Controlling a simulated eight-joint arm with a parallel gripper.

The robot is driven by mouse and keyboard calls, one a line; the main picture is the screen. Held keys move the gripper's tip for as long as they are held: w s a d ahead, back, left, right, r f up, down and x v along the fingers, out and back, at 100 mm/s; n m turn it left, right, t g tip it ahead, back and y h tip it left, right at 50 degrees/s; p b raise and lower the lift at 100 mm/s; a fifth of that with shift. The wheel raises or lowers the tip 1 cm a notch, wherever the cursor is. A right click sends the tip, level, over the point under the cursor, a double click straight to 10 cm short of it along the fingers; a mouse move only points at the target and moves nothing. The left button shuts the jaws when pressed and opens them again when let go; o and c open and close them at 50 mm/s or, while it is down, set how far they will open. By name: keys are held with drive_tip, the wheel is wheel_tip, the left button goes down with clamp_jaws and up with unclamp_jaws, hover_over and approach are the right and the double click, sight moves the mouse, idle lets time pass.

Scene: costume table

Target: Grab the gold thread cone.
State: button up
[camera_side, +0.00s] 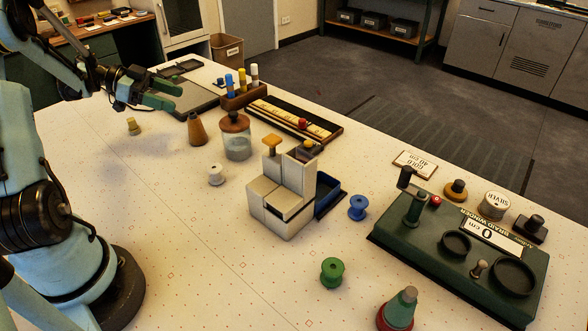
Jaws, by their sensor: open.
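A brownish-gold cone (196,130) stands upright on the white table, left of a glass jar; it looks like the gold thread cone. My gripper (178,97) is at the upper left, with its two green fingers apart and nothing visible between them. It is above the table, up and to the left of the brownish-gold cone, and apart from it. A smaller pale yellow piece (133,126) stands below my gripper in the picture. A card (415,163) reading "GOLD 40 cm" lies at the right.
The lidded jar (236,140) stands close right of the cone. A rack of bobbins (243,95) and a dark tray (198,97) are behind. A grey block device (284,195), green measuring base (455,262) and red-green cone (397,310) stand farther right.

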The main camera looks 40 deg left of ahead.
approach(201, 125)
drive_tip(key=shift+w+d+f, duration=0.2)
drive_tip(key=shift+w+d, duration=0.1)
drive_tip(key=shift+w, duration=0.2)
drive_tip(key=shift+w+d+f, duration=0.15)
drive_tip(key=shift+w+d, duration=0.1)
drive_tip(key=shift+w, duration=0.2)
drive_tip(key=shift+w+d+f, duration=0.15)
drive_tip(key=shift+f, duration=0.05)
drive_tip(key=shift+x, duration=3.55)
drive_tip(key=c, duration=1.1)
